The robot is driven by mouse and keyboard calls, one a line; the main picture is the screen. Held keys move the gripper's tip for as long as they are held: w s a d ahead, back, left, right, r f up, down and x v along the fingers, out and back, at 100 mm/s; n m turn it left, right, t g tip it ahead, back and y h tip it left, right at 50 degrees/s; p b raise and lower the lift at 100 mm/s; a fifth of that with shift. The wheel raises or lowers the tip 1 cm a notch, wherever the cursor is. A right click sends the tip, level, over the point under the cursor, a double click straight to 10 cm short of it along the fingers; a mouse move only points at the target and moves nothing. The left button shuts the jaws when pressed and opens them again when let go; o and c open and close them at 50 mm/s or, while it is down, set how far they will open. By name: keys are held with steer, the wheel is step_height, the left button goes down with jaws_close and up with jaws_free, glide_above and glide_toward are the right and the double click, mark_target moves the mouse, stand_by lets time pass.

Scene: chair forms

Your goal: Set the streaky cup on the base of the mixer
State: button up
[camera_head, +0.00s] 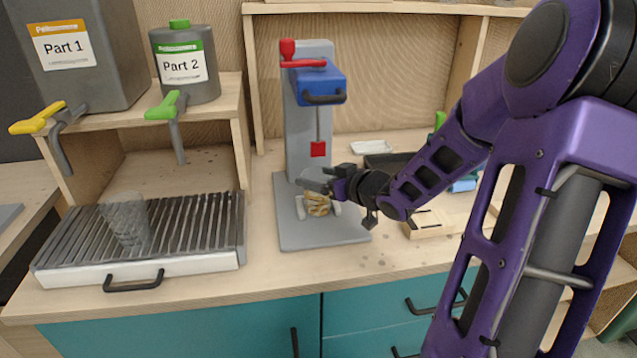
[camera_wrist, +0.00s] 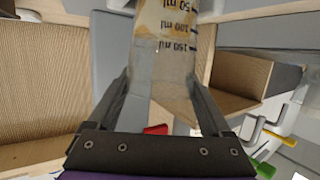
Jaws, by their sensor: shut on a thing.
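The streaky cup (camera_head: 319,204) is clear with yellow-brown streaks. It is at the grey mixer base (camera_head: 290,233), between two small pale holders, below the mixer's red-tipped shaft. I cannot tell whether its bottom touches the base. In the wrist view the cup (camera_wrist: 165,50) shows ml markings and sits between my two fingers. My gripper (camera_head: 318,184) is shut on the cup's upper part and partly hides it in the head view. The mixer (camera_head: 310,110) has a grey column, a blue head and a red lever. The wrist view (camera_wrist: 160,92) shows my gripper's fingers along the cup's sides.
Another clear cup (camera_head: 125,222) stands on the slatted grate (camera_head: 200,225) at left. Part 1 (camera_head: 75,65) and Part 2 (camera_head: 185,75) dispensers stand on a wooden shelf. A black tray (camera_head: 388,161) and a wooden block (camera_head: 428,224) lie right of the mixer. The front counter is clear.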

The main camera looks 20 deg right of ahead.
steer(key=shift+f, duration=0.15)
steer(key=o, duration=0.8)
steer(key=shift+c, duration=0.2)
steer(key=shift+r, duration=0.2)
steer(key=shift+s+d+r, duration=0.15)
steer(key=shift+s, duration=0.15)
steer(key=p+v, duration=0.3)
steer(key=v, duration=0.8)
steer(key=shift+s+p, duration=0.15)
steer(key=shift+p, duration=0.25)
